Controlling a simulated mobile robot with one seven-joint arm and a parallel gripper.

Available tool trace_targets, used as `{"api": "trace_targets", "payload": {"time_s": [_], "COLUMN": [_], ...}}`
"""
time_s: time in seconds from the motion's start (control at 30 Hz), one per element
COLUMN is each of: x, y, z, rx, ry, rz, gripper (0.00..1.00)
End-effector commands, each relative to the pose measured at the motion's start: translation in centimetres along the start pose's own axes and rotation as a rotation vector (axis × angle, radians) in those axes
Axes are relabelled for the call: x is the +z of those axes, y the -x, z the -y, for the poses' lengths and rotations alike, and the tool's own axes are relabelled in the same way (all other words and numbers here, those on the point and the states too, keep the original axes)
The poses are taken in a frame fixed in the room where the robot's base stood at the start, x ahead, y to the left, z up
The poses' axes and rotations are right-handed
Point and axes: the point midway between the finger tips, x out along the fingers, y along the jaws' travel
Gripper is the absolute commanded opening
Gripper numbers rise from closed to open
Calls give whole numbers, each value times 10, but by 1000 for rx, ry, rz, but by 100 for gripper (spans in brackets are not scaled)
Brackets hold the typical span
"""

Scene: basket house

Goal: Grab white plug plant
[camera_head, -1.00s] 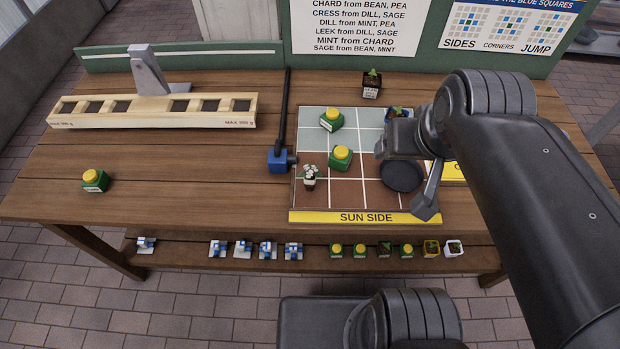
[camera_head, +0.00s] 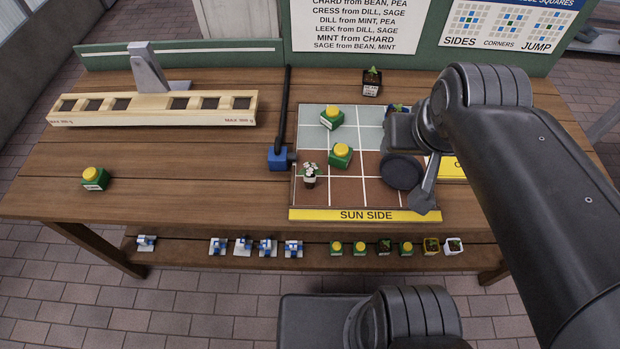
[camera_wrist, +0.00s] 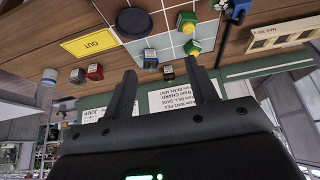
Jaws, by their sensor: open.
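A small white pot with a green seedling (camera_head: 453,247) stands at the right end of the pot row on the lower shelf. A white-flowered plant (camera_head: 310,174) stands on the brown part of the grid board, at its left. I cannot tell which of them is the white plug plant. My gripper (camera_wrist: 163,85) is open and empty in the wrist view, its fingers spread. In the head view my arm hides the fingers; its end is over the board's right side, above the shelf and away from the white pot. The white pot is not recognisable in the wrist view.
Yellow-topped green pots (camera_head: 340,155) stand on the grid board (camera_head: 345,188); another (camera_head: 94,179) is on the table's left. A dark labelled pot (camera_head: 372,84) stands at the back. A wooden rack (camera_head: 150,109) is at back left. Blue-and-white pieces (camera_head: 265,249) share the shelf.

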Motion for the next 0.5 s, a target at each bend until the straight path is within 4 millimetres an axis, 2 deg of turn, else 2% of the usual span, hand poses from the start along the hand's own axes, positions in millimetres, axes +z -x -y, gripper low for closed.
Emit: {"api": "trace_targets", "payload": {"time_s": [0.17,0.5], "x": [-15,-38], "y": [-24,-97], "z": [16,71], "rx": [-22,-38], "ry": [-9,-36], "rz": [77,267], "gripper": [53,53]}}
